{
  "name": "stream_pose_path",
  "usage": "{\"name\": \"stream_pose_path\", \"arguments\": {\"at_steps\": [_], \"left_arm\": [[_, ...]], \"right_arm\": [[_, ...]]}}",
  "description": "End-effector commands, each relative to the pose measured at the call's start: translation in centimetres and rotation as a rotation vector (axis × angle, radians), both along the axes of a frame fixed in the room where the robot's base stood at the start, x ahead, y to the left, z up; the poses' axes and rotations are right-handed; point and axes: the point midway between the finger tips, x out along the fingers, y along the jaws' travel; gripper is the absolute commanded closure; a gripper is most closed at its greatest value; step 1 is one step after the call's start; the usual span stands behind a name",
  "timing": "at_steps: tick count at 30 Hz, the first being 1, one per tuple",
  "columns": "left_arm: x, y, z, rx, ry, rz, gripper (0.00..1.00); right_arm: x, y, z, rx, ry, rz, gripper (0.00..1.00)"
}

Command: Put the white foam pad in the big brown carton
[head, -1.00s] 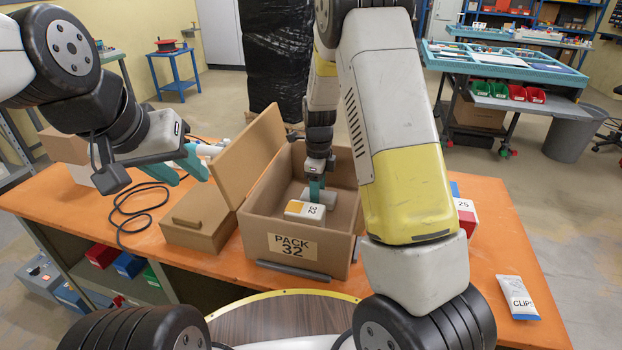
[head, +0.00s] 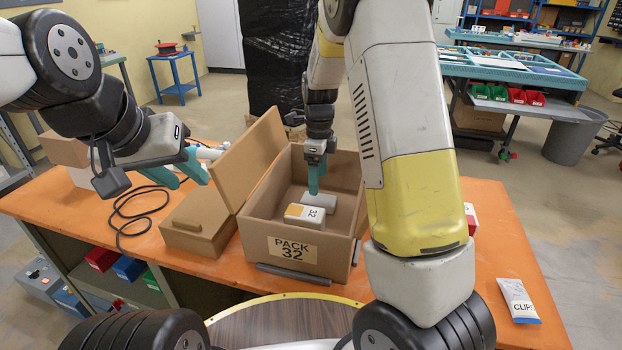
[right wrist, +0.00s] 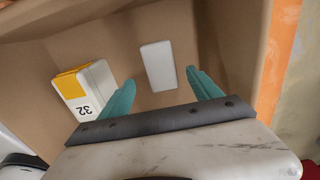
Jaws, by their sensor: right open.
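The white foam pad (head: 320,200) lies flat on the floor of the big brown carton (head: 257,220), which is labelled PACK 32. The pad also shows in the right wrist view (right wrist: 158,66), clear of the fingers. My right gripper (head: 314,190) is inside the carton, above the pad; in the right wrist view (right wrist: 161,80) its teal fingers are spread, with nothing between them. A white and yellow box marked 32 (head: 304,216) lies beside the pad. My left gripper (head: 189,180) is open and empty, left of the carton above the table.
A black cable (head: 135,205) lies on the orange table (head: 495,235). A CLIPS packet (head: 518,300) lies at the right, with free table around it.

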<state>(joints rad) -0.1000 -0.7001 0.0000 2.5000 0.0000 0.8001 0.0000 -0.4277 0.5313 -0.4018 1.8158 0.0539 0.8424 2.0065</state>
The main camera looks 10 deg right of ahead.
Motion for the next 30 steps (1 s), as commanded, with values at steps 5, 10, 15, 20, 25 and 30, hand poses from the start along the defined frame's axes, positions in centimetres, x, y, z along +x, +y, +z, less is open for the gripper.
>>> {"name": "stream_pose_path", "arguments": {"at_steps": [5, 10, 15, 20, 25, 30], "left_arm": [[0.0, 0.0, 0.0, 0.000, 0.000, 0.000, 0.64], [0.0, 0.0, 0.0, 0.000, 0.000, 0.000, 0.64], [0.0, 0.0, 0.0, 0.000, 0.000, 0.000, 0.64], [0.0, 0.0, 0.0, 0.000, 0.000, 0.000, 0.64], [0.0, 0.0, 0.0, 0.000, 0.000, 0.000, 0.64], [0.0, 0.0, 0.0, 0.000, 0.000, 0.000, 0.64]], "right_arm": [[0.1, 0.1, 3.5, 0.001, -0.003, 0.001, 0.27], [0.0, 0.0, 5.2, 0.000, -0.001, 0.001, 0.27], [-1.0, -0.3, 7.1, 0.030, -0.022, 0.085, 0.27], [-4.2, -1.2, 10.7, 0.092, -0.102, 0.349, 0.27], [-8.6, -1.9, 14.6, 0.110, -0.233, 0.706, 0.27], [-13.5, -2.4, 17.5, 0.050, -0.369, 1.068, 0.27]]}}
